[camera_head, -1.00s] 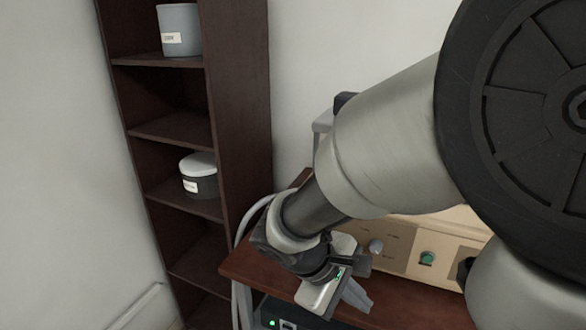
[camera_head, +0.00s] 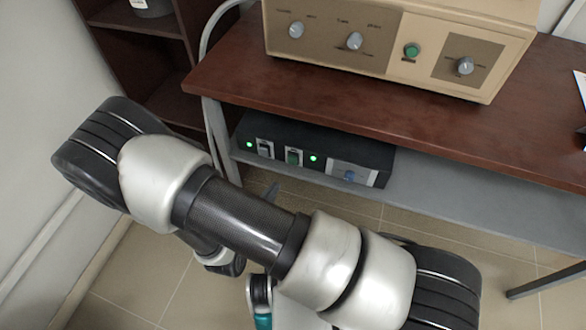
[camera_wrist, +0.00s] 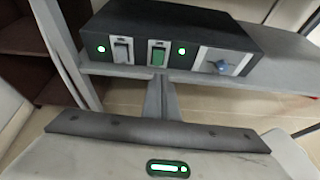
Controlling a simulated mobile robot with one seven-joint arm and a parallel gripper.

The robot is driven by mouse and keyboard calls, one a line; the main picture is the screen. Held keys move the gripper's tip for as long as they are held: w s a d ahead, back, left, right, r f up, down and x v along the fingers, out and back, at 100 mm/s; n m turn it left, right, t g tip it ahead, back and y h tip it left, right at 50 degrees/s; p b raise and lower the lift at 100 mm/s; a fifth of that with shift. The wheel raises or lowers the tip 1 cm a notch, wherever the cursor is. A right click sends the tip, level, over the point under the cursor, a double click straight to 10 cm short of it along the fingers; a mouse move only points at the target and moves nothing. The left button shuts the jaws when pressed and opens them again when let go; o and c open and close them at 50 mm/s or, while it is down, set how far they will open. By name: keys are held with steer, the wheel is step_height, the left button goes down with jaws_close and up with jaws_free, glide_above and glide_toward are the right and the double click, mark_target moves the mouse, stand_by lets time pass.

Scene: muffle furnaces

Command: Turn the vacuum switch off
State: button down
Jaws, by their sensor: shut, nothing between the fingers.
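A black control box (camera_head: 312,150) sits on the grey lower shelf under the desk. Its front has a pale rocker switch (camera_head: 265,148), a green switch (camera_head: 293,156), two lit green lights and a blue knob. In the wrist view the pale switch (camera_wrist: 123,50) and the green switch (camera_wrist: 158,54) are close ahead. I cannot read which is the vacuum switch. My gripper (camera_wrist: 161,82) is shut and empty, its fingertips below the green switch and apparently short of the panel.
A beige furnace unit (camera_head: 400,40) with knobs and a green button stands on the brown desk (camera_head: 330,102) above. The grey shelf (camera_head: 450,195) extends right. A grey leg and hose are left of the box. A dark bookcase (camera_head: 165,60) stands at the left.

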steer(key=shift+s+a+f+n, duration=0.2)
steer(key=shift+f+n, duration=0.1)
steer(key=shift+f, duration=0.3)
steer(key=shift+d, duration=0.1)
steer(key=b, duration=0.2)
glide_toward(292, 159)
step_height(292, 159, down, 3)
steer(key=w, duration=0.1)
steer(key=w+d, duration=0.1)
steer(key=w+b, duration=0.1)
steer(key=w, duration=0.1)
steer(key=shift+d+r, duration=0.2)
steer(key=shift+d, duration=0.2)
steer(key=shift+w+d+r, duration=0.15)
steer(key=shift+w+d, duration=0.05)
steer(key=shift+w, duration=0.3)
